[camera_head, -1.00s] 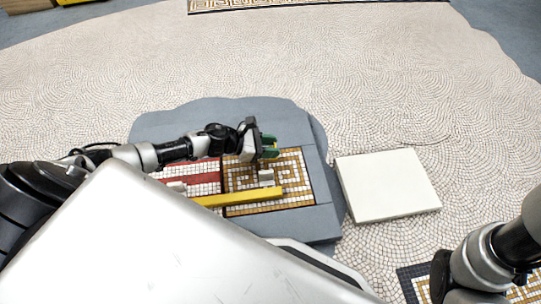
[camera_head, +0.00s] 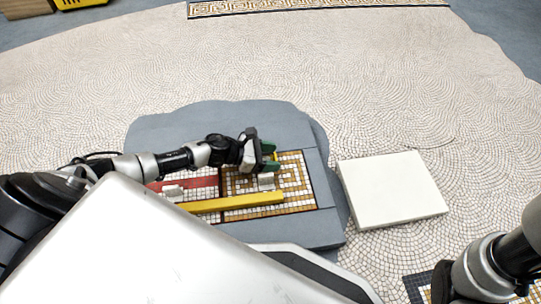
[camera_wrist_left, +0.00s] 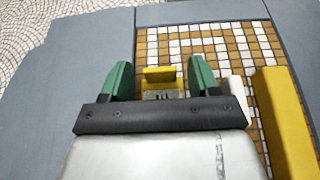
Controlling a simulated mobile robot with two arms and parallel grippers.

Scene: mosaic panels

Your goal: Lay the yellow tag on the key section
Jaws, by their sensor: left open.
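The key section (camera_head: 298,168) is an orange-and-white mosaic panel with a key pattern, on a grey slab in the head view. It also shows in the left wrist view (camera_wrist_left: 245,48). My left gripper (camera_head: 271,156), with green fingers, is over its far left part. In the left wrist view the left gripper (camera_wrist_left: 160,78) is open, with the yellow tag (camera_wrist_left: 160,75) between its fingertips and a gap at each side. The tag looks bent, one face standing and a lower part nearer me. I cannot tell whether it rests on the mosaic. My right gripper is out of view.
A long yellow bar (camera_head: 235,202) lies across the near part of the panels. A white block (camera_head: 266,181) stands on the key section, another (camera_head: 173,191) on the red-and-white panel (camera_head: 200,181). A white square slab (camera_head: 392,188) lies on the floor to the right.

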